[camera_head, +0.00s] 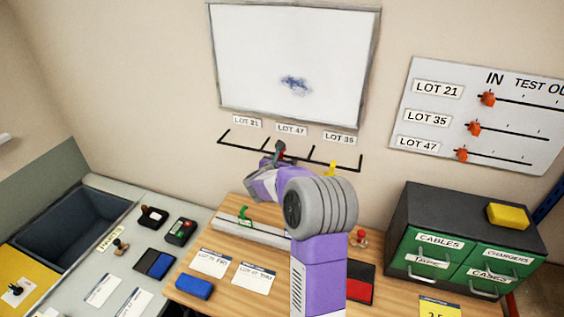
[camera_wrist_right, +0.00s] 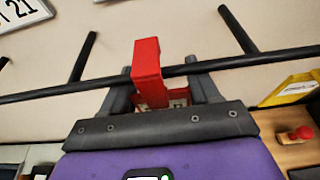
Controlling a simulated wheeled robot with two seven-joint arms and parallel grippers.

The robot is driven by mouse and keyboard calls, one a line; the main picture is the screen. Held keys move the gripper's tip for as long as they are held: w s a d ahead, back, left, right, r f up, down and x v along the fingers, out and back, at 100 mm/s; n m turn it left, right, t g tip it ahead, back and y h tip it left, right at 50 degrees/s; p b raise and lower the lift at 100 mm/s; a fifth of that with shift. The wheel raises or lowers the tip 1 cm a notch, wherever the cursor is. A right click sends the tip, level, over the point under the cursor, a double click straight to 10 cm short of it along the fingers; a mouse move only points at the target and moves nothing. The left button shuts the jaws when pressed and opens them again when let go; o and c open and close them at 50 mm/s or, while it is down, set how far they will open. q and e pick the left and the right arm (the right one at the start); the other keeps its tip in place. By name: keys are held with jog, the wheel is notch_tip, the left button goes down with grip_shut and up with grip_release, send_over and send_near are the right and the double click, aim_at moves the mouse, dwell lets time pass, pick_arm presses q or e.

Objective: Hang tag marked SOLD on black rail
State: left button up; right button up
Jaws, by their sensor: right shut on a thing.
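The black rail (camera_head: 345,161) with short pegs is fixed to the wall below the whiteboard, and it crosses the right wrist view (camera_wrist_right: 55,93). My right gripper (camera_head: 276,154) is at the rail's middle, below the LOT 47 label. In the right wrist view, its fingers (camera_wrist_right: 165,97) are shut on a red tag (camera_wrist_right: 147,58). The tag's upper part overlaps the rail in that view; I cannot tell if it hooks over it. No SOLD lettering is readable. A bit of the red tag (camera_head: 281,148) shows in the head view. My left gripper is not in view.
A yellow tag (camera_head: 331,168) is on the rail's right part. A green tag (camera_head: 245,213) stands on a grey strip (camera_head: 228,228) on the wooden table. A dark cabinet (camera_head: 412,213) with green drawers stands right. The rail's left part is clear.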

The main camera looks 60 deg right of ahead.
jog(key=shift+w+d+f+b, duration=0.15)
jog(key=shift+d+f+b, duration=0.4)
jog(key=shift+f+b, duration=0.35)
jog(key=o, duration=1.1)
